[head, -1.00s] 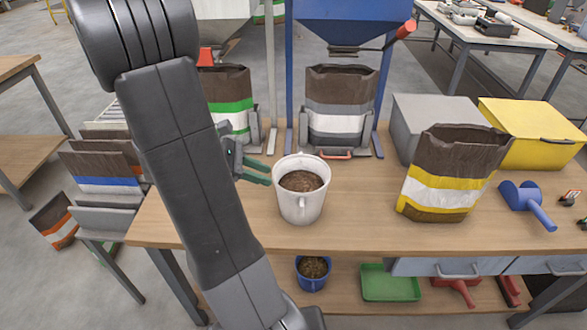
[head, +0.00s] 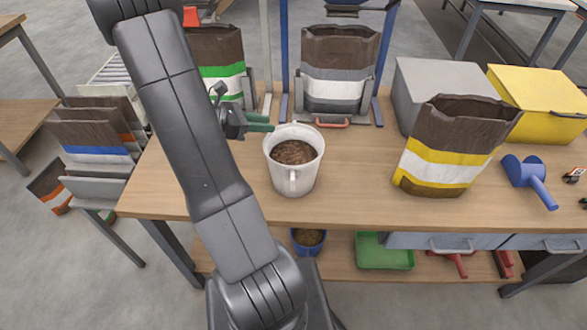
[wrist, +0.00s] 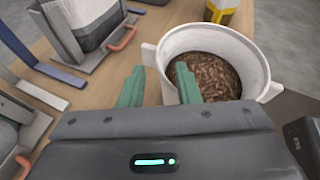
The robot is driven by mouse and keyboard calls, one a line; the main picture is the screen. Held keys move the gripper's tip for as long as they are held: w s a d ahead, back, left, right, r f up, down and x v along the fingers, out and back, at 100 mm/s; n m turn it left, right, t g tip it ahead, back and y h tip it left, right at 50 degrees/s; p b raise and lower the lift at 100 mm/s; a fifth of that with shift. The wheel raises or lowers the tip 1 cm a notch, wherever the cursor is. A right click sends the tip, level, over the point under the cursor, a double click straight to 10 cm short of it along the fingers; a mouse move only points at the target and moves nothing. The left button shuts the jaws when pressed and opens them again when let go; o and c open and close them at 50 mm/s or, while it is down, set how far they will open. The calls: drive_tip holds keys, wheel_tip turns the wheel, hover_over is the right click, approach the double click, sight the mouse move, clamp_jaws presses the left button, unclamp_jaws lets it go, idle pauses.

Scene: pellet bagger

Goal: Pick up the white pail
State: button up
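The white pail (head: 293,180) stands on the wooden bench in the head view, filled with brown pellets (head: 294,152). A handle shows on its near side. In the wrist view the pail (wrist: 245,48) is at upper right, with a white lug (wrist: 149,55) on its left rim. My gripper (head: 265,123) is at the pail's far left rim in the head view. In the wrist view its green fingers (wrist: 160,86) are apart, with the lug side and pail wall showing between them. The right finger overlaps the pail's opening. Whether either finger touches the pail cannot be told.
A yellow-banded bag (head: 450,145) stands right of the pail, with a blue scoop (head: 528,180) beyond. A grey-banded bag (head: 340,70) and a green-banded bag (head: 216,68) stand behind. Grey (head: 440,85) and yellow (head: 535,100) boxes are at back right. Bench just right of the pail is clear.

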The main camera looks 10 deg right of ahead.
drive_tip(key=shift+s+p+x, duration=0.1)
drive_tip(key=shift+p+x, duration=0.1)
drive_tip(key=shift+x, duration=1.1)
drive_tip(key=shift+s+p+x, duration=0.15)
drive_tip(key=shift+p+x, duration=0.05)
drive_tip(key=shift+x, duration=1.05)
drive_tip(key=shift+f, duration=0.1)
clamp_jaws()
